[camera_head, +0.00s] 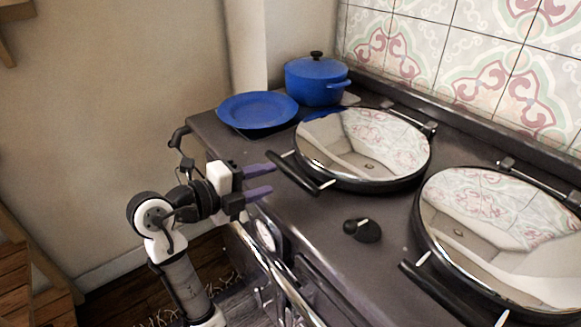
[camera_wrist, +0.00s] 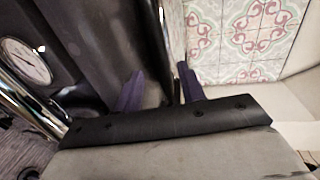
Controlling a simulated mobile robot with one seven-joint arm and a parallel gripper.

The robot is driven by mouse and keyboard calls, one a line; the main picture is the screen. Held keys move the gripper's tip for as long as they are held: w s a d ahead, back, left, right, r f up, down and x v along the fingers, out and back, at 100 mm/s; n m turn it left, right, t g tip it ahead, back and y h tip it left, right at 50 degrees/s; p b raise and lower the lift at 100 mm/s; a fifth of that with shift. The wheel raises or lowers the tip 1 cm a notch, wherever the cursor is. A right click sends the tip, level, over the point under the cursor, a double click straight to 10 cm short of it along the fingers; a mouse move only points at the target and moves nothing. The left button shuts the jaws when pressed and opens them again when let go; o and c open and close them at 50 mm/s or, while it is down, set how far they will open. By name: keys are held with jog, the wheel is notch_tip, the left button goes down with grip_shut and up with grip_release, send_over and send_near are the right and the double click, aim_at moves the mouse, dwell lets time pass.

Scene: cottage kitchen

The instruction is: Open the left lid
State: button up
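The left lid (camera_head: 365,145) is a round, mirror-topped lid with a dark rim, lying closed on the dark stove. Its black bar handle (camera_head: 300,172) sticks out at its front left on light mounts. My gripper (camera_head: 271,179) is at the stove's front left edge, with its two purple fingers apart and pointing toward the handle. The fingertips are close to the handle; I cannot tell whether they touch it. In the wrist view, my gripper (camera_wrist: 158,80) is open, and the shiny left lid (camera_wrist: 240,40) with reflected tiles lies ahead to the right.
A second mirrored lid (camera_head: 505,240) with its own handle is at the right. A blue plate (camera_head: 257,110) and a blue pot (camera_head: 316,80) stand behind. A black knob piece (camera_head: 362,230) sits between the lids. A chrome rail (camera_head: 285,275) runs along the front.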

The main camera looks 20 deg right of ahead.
aim_at(287, 173)
jog(key=p+x, duration=0.1)
jog(key=x, duration=0.6)
jog(key=shift+w+d+f+p, duration=0.1)
jog(key=shift+d+p, duration=0.15)
jog(key=shift+p, duration=0.05)
jog(key=shift+c, duration=0.4)
grip_shut()
